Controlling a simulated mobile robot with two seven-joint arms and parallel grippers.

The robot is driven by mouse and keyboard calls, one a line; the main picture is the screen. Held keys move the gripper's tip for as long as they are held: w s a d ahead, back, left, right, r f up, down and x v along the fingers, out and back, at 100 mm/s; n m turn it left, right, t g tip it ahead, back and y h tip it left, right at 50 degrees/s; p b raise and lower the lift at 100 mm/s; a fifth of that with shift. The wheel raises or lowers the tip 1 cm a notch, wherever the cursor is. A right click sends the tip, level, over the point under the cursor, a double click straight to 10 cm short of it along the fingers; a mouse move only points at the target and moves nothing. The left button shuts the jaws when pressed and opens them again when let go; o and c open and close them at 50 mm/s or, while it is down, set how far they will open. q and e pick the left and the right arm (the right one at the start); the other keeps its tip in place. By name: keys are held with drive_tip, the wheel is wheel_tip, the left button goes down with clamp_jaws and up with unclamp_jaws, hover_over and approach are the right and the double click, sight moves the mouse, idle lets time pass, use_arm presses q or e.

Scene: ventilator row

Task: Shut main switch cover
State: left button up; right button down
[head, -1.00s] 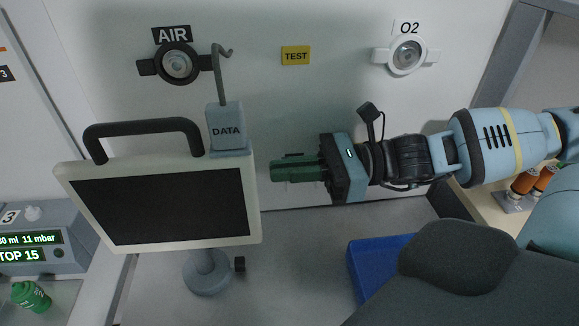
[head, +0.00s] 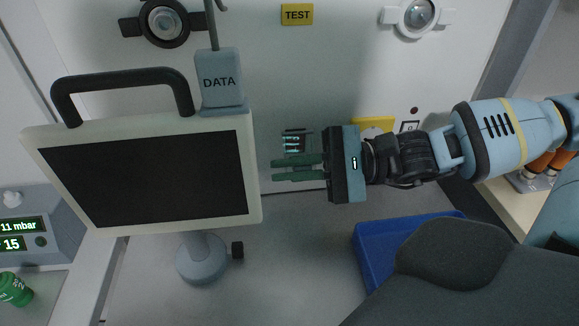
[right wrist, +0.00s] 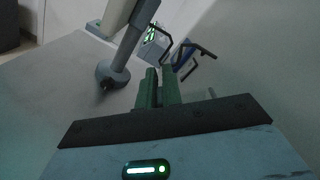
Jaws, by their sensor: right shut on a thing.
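My right gripper (head: 273,169) reaches in from the right in the head view, its green fingers pointing left in front of the wall. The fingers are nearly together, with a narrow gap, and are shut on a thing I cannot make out. They also show in the right wrist view (right wrist: 160,85). A small dark part with pale stripes (head: 297,142) shows just above the fingers; I cannot tell if it touches them. A yellow plate (head: 373,124) on the wall is partly hidden by my wrist. I cannot clearly identify the main switch cover. My left gripper is not in view.
A monitor (head: 150,180) with a black handle (head: 120,82) stands left of the gripper, the DATA box (head: 220,80) behind it. A blue tray (head: 365,265) lies below right. The yellow TEST label (head: 297,15) is above. Grey counter (head: 300,260) between monitor and tray is bare.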

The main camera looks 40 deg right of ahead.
drive_tip(key=n+b, duration=0.1)
drive_tip(key=w+f+n+b, duration=0.1)
drive_tip(key=n, duration=0.1)
drive_tip(key=f+n+b, duration=0.1)
drive_tip(key=n, duration=0.1)
drive_tip(key=shift+w+d+f, duration=0.2)
drive_tip(key=shift+d+f, duration=0.05)
drive_tip(key=shift+d, duration=0.15)
drive_tip(key=shift+w+d+f+n+b, duration=0.2)
drive_tip(key=shift+n+b, duration=0.2)
drive_tip(key=shift+n, duration=0.15)
drive_tip(key=shift+w+d+f+n+b, duration=0.15)
drive_tip(key=shift+n+b, duration=0.2)
drive_tip(key=shift+n, duration=0.2)
drive_tip(key=shift+a+r, duration=0.1)
drive_tip(key=c, duration=1.6)
unclamp_jaws()
drive_tip(key=shift+o, duration=0.2)
